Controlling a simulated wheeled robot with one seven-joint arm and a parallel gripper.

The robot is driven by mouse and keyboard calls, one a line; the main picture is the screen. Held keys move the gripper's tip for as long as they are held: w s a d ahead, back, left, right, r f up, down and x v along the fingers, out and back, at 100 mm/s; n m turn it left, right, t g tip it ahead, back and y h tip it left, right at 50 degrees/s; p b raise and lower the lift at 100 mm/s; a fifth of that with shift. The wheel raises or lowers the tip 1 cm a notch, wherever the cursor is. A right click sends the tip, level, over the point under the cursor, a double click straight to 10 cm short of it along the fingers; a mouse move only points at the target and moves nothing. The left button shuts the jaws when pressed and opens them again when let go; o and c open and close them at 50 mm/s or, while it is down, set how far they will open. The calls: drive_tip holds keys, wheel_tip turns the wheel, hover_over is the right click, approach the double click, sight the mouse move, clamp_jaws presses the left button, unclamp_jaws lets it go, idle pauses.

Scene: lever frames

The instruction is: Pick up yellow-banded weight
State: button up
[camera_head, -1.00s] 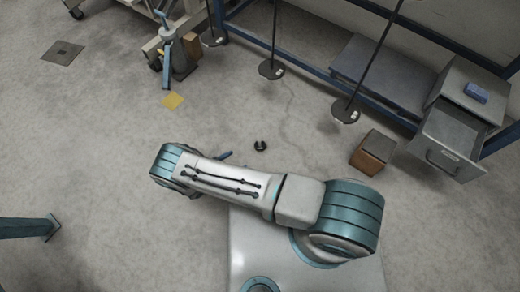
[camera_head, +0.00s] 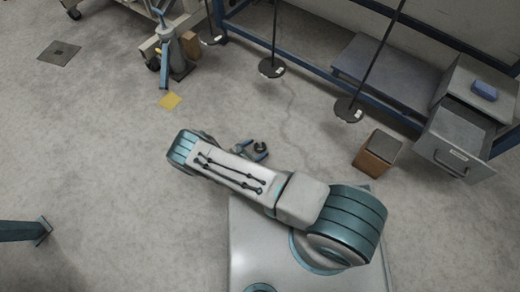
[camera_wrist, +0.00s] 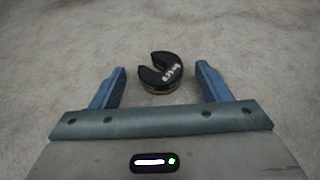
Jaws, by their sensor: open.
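The yellow-banded weight (camera_wrist: 163,75) is a black slotted disc with white markings and a thin yellow band low on its side. It lies flat on the grey floor. In the wrist view it sits between and slightly beyond the blue fingers of my gripper (camera_wrist: 160,85), with clear space on both sides. My gripper is open and empty. In the head view the weight (camera_head: 260,147) shows as a small dark disc beside my gripper (camera_head: 254,151), whose blue fingertips show past my arm. My arm hides the rest of the gripper there.
A brown block (camera_head: 377,154) stands right of the weight. A cabinet with an open drawer (camera_head: 455,139) and blue box (camera_head: 484,90) is at the far right. Several black rods on round bases (camera_head: 349,110) stand behind.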

sight(259, 150)
drive_tip(key=shift+w+d+f, duration=0.2)
drive_tip(key=shift+w+d, duration=0.1)
drive_tip(key=shift+d, duration=0.05)
drive_tip(key=c, duration=1.1)
drive_tip(key=shift+r, duration=0.15)
drive_tip(key=shift+c, duration=0.2)
drive_tip(key=r+p, duration=0.2)
drive_tip(key=r, duration=0.1)
drive_tip(key=d+r+p, duration=0.1)
drive_tip(key=r+p, duration=0.1)
drive_tip(key=shift+s, duration=0.25)
drive_tip(key=s+d+r+p, duration=0.3)
drive_tip(key=d+r+p, duration=0.5)
drive_tip(key=d+r, duration=0.1)
drive_tip(key=shift+s+d, duration=0.35)
drive_tip(key=shift+s, duration=0.05)
